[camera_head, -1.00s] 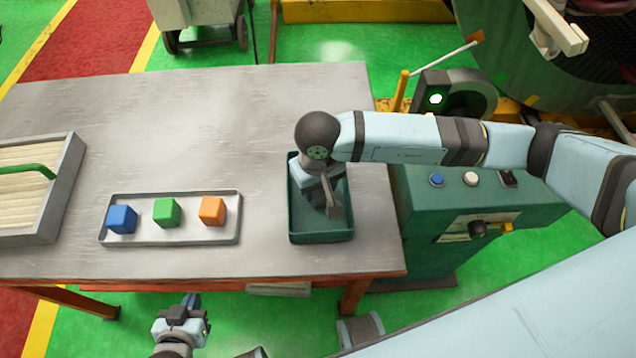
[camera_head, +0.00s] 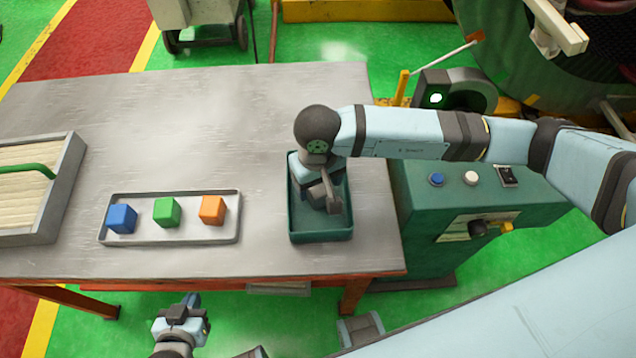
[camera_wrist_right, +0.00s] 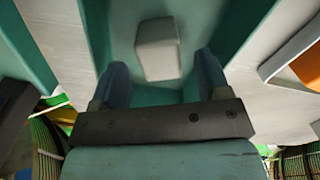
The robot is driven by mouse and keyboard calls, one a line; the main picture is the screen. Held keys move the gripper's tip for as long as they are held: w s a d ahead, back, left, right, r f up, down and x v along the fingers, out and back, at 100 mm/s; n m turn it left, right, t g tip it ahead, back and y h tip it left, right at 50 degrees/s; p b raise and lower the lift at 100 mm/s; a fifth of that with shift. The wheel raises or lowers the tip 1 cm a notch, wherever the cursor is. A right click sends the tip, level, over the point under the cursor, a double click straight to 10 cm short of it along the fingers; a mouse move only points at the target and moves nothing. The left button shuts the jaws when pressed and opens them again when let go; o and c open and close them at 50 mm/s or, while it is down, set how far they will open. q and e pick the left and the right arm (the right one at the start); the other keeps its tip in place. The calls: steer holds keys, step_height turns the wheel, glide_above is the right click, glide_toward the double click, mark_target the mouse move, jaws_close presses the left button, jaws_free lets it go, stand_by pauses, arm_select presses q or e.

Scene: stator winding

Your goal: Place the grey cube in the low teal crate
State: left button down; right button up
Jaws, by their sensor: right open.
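The grey cube (camera_wrist_right: 158,48) lies on the floor of the low teal crate in the right wrist view, just beyond my right fingertips. The low teal crate (camera_head: 320,237) stands at the right end of the table. My right gripper (camera_wrist_right: 160,80) is open, its fingers apart on either side of the cube's near end, with no clear contact. In the head view my right gripper (camera_head: 332,200) reaches down into the crate and hides the cube. My left gripper (camera_head: 185,308) is low in front of the table, empty as far as I see; its jaws are too small to judge.
A grey tray (camera_head: 170,238) holds a blue cube (camera_head: 121,219), a green cube (camera_head: 167,212) and an orange cube (camera_head: 212,210). A box with a green handle (camera_head: 60,200) stands at the far left. A green control cabinet (camera_head: 430,215) adjoins the table's right. The table's back is clear.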

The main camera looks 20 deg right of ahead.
mark_target(318, 188)
step_height(318, 188, up, 11)
steer(key=shift+f+b, duration=0.2)
steer(key=shift+b, duration=0.2)
steer(key=shift+s, duration=0.1)
